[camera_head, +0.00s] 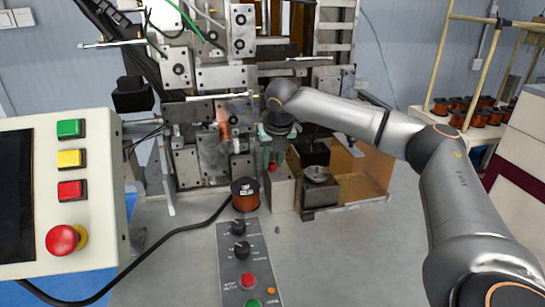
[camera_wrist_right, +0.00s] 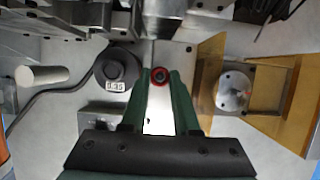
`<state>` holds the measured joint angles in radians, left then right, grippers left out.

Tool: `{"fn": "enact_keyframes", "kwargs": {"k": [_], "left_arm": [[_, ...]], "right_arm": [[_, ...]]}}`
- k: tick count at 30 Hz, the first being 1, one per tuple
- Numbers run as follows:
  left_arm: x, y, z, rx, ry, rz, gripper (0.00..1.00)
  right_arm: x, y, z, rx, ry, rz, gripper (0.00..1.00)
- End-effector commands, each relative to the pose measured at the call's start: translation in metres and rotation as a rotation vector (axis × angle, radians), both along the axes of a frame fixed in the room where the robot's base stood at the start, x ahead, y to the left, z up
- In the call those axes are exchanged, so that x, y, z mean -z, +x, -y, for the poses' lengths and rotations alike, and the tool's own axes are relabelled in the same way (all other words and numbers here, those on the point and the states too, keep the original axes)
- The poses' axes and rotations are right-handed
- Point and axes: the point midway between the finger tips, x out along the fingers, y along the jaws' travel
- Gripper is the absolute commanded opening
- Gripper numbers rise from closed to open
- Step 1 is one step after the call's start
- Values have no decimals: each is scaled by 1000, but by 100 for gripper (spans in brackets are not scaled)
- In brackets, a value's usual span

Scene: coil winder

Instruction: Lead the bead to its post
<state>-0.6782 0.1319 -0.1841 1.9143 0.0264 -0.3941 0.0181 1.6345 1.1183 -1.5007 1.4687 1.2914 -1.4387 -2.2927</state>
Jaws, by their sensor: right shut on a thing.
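The bead is a small red ring (camera_wrist_right: 160,75) with a dark centre, between the green fingertips in the right wrist view. It shows as a red spot in the head view (camera_head: 272,167). My right gripper (camera_head: 270,157) is shut on it, in front of the winder and above a pale block (camera_head: 281,187). The right wrist view shows the fingers (camera_wrist_right: 159,80) closely, one on each side of the bead. A round metal piece with a short centre peg (camera_wrist_right: 233,91) stands to the right; I cannot tell whether it is the post. My left gripper is not in view.
The coil winder (camera_head: 213,78) fills the back. A copper wire spool (camera_head: 245,194) stands left of the gripper. A control box (camera_head: 250,265) with knobs and buttons is in front, and a button panel (camera_head: 65,190) at left.

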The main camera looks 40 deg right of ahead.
Motion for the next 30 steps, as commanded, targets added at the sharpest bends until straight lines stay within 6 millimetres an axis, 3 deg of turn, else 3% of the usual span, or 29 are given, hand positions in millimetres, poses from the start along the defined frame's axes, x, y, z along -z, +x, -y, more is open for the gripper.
{"fn": "enact_keyframes", "kwargs": {"k": [14,15,24,30], "left_arm": [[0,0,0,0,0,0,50],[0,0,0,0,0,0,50],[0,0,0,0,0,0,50],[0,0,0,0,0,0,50]], "right_arm": [[7,0,0,0,0,-1,0],[7,-1,0,0,0,-1,32],[7,0,0,0,0,-1,64],[7,0,0,-1,0,-1,64]]}}
